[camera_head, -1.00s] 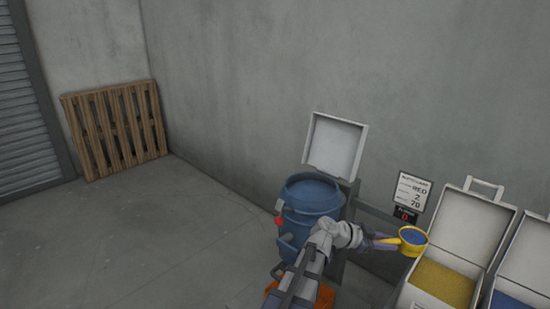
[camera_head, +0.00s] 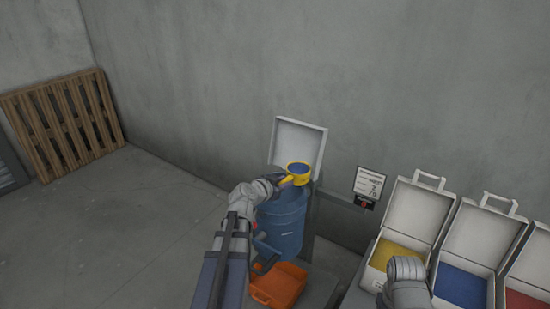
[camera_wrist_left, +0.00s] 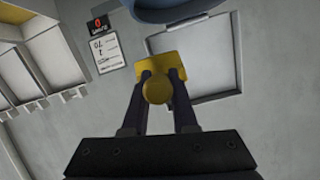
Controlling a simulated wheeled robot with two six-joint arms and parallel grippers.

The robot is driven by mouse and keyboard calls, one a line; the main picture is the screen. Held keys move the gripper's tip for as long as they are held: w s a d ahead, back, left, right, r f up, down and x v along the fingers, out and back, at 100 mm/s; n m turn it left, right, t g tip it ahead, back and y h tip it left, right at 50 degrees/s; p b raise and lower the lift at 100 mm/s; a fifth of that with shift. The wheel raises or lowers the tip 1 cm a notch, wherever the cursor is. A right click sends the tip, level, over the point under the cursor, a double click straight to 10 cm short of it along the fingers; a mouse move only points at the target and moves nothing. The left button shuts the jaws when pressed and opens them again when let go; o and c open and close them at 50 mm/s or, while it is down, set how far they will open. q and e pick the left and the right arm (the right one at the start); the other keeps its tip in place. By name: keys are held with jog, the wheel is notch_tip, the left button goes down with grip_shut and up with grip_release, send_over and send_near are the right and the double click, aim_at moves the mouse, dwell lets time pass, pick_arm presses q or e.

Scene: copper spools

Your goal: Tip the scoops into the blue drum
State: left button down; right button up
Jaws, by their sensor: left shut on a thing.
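My left gripper (camera_head: 279,181) is shut on the handle of a yellow scoop (camera_head: 297,174). The scoop's bowl faces up, and its inside looks blue-grey. The blue drum (camera_head: 282,222) stands below, with the scoop above its back rim, in front of a raised pale lid (camera_head: 298,143). My left arm and hand cover part of the drum's mouth. In the left wrist view, the fingers (camera_wrist_left: 158,88) grip the yellow scoop handle (camera_wrist_left: 157,90), and a blue rounded edge, apparently the drum (camera_wrist_left: 170,10), shows at the top. My right arm shows at bottom right; its fingertips are not visible.
Open white bins of yellow (camera_head: 398,256), blue (camera_head: 462,286) and red (camera_head: 523,299) material stand at right. A sign (camera_head: 369,184) stands between drum and bins. An orange container (camera_head: 279,287) sits before the drum. A wooden pallet (camera_head: 62,120) leans at left; the floor there is clear.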

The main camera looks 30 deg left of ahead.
pick_arm(q)
jog(key=a+f+b, duration=0.1)
jog(key=a+f+n+y+b, duration=0.1)
jog(key=a+b, duration=0.1)
jog(key=shift+s+f+b, duration=0.1)
jog(key=shift+s+b, duration=0.2)
jog(key=shift+s, duration=0.1)
jog(key=a+f+n+h+b, duration=0.1)
jog(key=n+h+b, duration=0.1)
jog(key=n+b, duration=0.1)
jog(key=a+f+n+t+h+b, duration=0.1)
jog(key=n+h+b, duration=0.2)
jog(key=n, duration=0.3)
jog(key=a+f+n+t+h+b, duration=0.1)
jog(key=n+h+b, duration=0.1)
jog(key=n+b, duration=0.2)
jog(key=shift+w+a+n+h+b, duration=0.1)
jog(key=shift+a+n+h+b, duration=0.25)
jog(key=shift+n, duration=0.35)
jog(key=shift+a+f+n+t+b, duration=0.1)
jog(key=shift+f+n+t+b, duration=0.25)
jog(key=shift+n+b, duration=0.25)
jog(key=shift+a+n+t+b, duration=0.25)
jog(key=shift+n+b, duration=0.15)
jog(key=shift+b, duration=0.15)
pick_arm(e)
notch_tip(320, 180, down, 15)
jog(key=shift+f, duration=0.2)
